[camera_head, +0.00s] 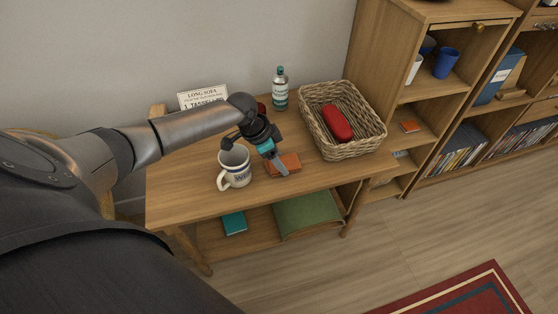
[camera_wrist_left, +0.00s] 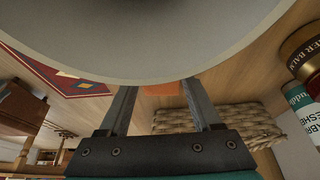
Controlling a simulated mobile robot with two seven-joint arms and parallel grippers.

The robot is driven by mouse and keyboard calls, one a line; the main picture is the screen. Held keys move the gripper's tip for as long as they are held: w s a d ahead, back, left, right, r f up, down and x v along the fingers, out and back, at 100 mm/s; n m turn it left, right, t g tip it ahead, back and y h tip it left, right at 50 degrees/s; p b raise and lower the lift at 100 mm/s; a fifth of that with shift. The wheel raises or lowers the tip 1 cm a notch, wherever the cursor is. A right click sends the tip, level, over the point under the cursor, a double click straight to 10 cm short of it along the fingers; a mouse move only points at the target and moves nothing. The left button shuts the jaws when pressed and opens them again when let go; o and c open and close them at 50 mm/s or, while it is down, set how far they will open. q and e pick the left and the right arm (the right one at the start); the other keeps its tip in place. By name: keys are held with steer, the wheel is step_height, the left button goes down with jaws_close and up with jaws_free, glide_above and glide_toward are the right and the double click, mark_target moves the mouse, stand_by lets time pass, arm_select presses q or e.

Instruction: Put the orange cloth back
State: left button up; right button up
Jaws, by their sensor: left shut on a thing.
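The orange cloth (camera_head: 290,160) is a small flat folded piece on the wooden table, just right of the white mug (camera_head: 235,168). My left gripper (camera_head: 279,168) reaches down over it and is shut on it. In the left wrist view, a patch of orange cloth (camera_wrist_left: 162,89) shows between the fingertips of my left gripper (camera_wrist_left: 160,95); the rest is hidden. I cannot tell whether the cloth is clear of the tabletop. My right gripper is not in view.
A wicker basket (camera_head: 355,145) with a red case (camera_head: 337,122) stands right of the cloth. A bottle (camera_head: 280,90) and a sign (camera_head: 203,97) are behind. The bookcase (camera_head: 366,60) holds blue cups and a small orange item (camera_head: 409,126). The table's front is clear.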

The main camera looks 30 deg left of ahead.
arm_select(q)
steer(key=shift+f, duration=0.1)
steer(key=o, duration=1.3)
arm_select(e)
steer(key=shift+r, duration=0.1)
arm_select(q)
steer(key=shift+r, duration=0.3)
steer(key=shift+p+v, duration=2.75)
steer(key=shift+v, duration=3.1)
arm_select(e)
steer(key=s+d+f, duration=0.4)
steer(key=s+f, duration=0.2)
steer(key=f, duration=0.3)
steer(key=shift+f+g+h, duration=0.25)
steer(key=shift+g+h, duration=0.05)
